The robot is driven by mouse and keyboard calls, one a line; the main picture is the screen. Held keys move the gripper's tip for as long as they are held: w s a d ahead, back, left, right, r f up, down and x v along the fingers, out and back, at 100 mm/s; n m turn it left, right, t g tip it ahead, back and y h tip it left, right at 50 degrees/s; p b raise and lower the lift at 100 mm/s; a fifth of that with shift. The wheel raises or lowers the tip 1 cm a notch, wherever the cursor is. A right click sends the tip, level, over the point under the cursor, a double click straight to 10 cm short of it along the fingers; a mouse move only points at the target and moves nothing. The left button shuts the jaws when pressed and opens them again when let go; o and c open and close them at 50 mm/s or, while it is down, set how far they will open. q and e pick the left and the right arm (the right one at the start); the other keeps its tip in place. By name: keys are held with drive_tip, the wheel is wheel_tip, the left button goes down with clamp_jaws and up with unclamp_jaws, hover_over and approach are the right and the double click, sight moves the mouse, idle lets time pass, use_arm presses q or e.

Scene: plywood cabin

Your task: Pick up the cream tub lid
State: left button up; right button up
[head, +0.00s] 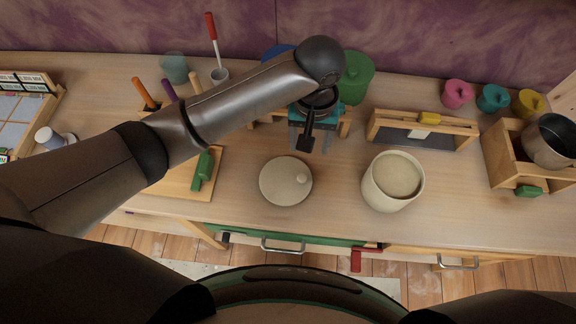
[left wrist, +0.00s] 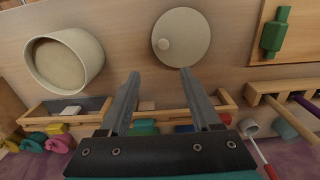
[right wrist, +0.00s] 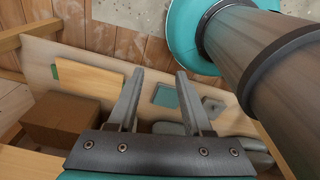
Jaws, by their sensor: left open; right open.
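The cream tub lid (head: 286,181) is a flat round disc with a small knob, lying on the worktop in the middle of the head view. The open cream tub (head: 392,182) stands to its right. In the left wrist view the lid (left wrist: 181,38) is at the top centre, beyond the fingertips, and the tub (left wrist: 64,60) is at upper left. My left gripper (head: 312,140) is open and empty, above the worktop just behind the lid, apart from it. My right gripper (right wrist: 154,75) is open and empty in the right wrist view, away from the lid.
A green rolling pin (head: 202,170) lies on a board left of the lid. A wooden rack (head: 424,131) stands behind the tub. A wooden crate (head: 510,165) with a metal pot (head: 550,141) is at right. Bare worktop surrounds the lid.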

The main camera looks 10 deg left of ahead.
use_arm(q)
drive_tip(key=b, duration=0.1)
hover_over(302, 177)
drive_tip(key=f, duration=0.8)
drive_tip(key=shift+w+d+f, duration=0.2)
drive_tip(key=shift+d+f, duration=0.05)
drive_tip(key=shift+f, duration=0.95)
drive_tip(key=f, duration=0.3)
drive_tip(key=f+b, duration=0.1)
drive_tip(key=shift+s+a+f, duration=0.25)
drive_tip(key=shift+f, duration=0.1)
use_arm(e)
drive_tip(key=shift+s+f, duration=0.3)
drive_tip(key=shift+f, duration=0.25)
drive_tip(key=shift+s+f, duration=0.25)
drive_tip(key=shift+f, duration=0.25)
use_arm(q)
drive_tip(key=shift+c, duration=0.3)
clamp_jaws()
